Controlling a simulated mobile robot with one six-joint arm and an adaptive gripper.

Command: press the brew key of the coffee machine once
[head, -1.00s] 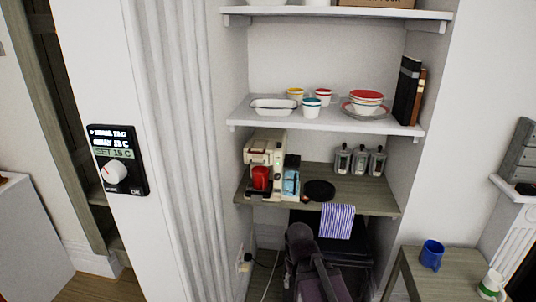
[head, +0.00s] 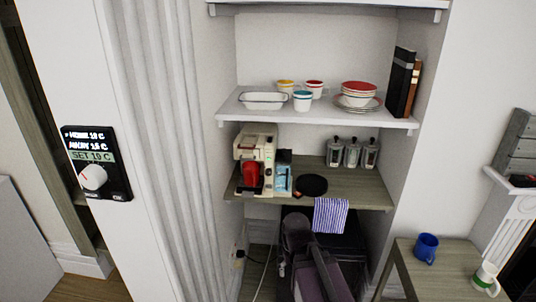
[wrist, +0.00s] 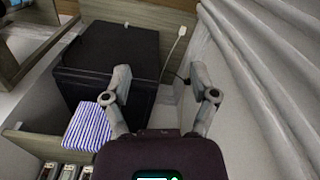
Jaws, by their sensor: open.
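The coffee machine (head: 258,145) is cream-coloured and stands at the left end of the wooden shelf in the alcove, with a red cup (head: 251,173) at its front. Its brew key is too small to make out in the head view. My gripper (wrist: 160,82) shows in the wrist view with its two fingers spread apart and nothing between them. In that view it is over the floor area near a black box, and the coffee machine is not in sight. In the head view my folded arm is low in front of the alcove, below the shelf.
A blue carton (head: 283,177) stands right of the machine, then a black round plate (head: 311,185) and several glass jars (head: 352,153). A striped cloth (head: 329,214) hangs over the shelf edge. A black box (wrist: 105,65) stands underneath. White shelf (head: 235,107) with crockery above.

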